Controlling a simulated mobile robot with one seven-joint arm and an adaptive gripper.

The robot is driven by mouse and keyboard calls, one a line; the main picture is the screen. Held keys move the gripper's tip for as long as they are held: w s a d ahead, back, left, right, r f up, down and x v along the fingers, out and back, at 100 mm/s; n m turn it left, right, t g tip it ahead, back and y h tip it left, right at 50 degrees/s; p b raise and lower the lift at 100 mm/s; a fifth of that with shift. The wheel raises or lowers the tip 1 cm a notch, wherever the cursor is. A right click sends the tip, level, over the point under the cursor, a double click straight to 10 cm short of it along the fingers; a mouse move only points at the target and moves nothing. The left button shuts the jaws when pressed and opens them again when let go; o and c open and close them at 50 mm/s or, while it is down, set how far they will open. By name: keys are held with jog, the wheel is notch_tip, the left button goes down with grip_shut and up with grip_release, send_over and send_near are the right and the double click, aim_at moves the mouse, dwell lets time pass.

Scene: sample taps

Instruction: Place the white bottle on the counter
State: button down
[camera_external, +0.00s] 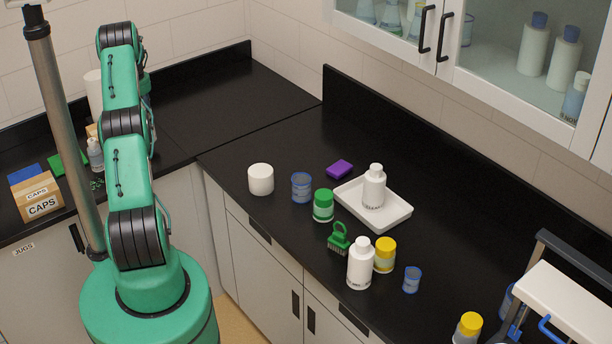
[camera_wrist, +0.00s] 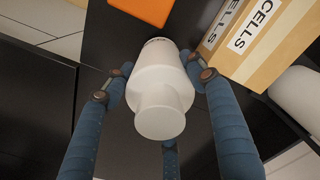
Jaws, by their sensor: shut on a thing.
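In the wrist view a white bottle (camera_wrist: 162,95) with a white cap sits between the blue fingers of my gripper (camera_wrist: 160,80), which is shut on it. The cap end faces the camera. Whether the bottle's base touches the black surface (camera_wrist: 100,35) below is hidden. In the external view my gripper and this bottle are hidden behind my green arm. The black counter (camera_external: 455,190) runs along the right wall. Another white bottle (camera_external: 361,264) stands upright near its front edge. A further one (camera_external: 374,188) stands in a white tray (camera_external: 400,221).
In the wrist view a CELLS box (camera_wrist: 265,40), an orange item (camera_wrist: 145,8) and a white cylinder (camera_wrist: 297,92) are close by. The counter holds a white jar (camera_external: 261,179), blue jar (camera_external: 301,188), green-lidded jar (camera_external: 323,206), brush (camera_external: 340,240) and yellow-lidded jar (camera_external: 385,255). Its back left is clear.

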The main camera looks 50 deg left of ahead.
jog(key=shift+w+a+f, duration=0.1)
jog(key=shift+w+a, duration=0.25)
jog(key=shift+a, duration=0.45)
jog(key=shift+w+a, duration=0.35)
jog(key=shift+a, duration=0.45)
jog(key=shift+f, duration=0.15)
jog(key=shift+f+p, duration=0.45)
jog(key=shift+f, duration=1.15)
jog(key=shift+f, duration=0.15)
jog(key=c, duration=0.6)
grip_release()
jog(key=shift+c, duration=0.2)
notch_tip(320, 180, up, 12)
jog(key=shift+r+b, duration=0.1)
jog(key=shift+b, duration=0.4)
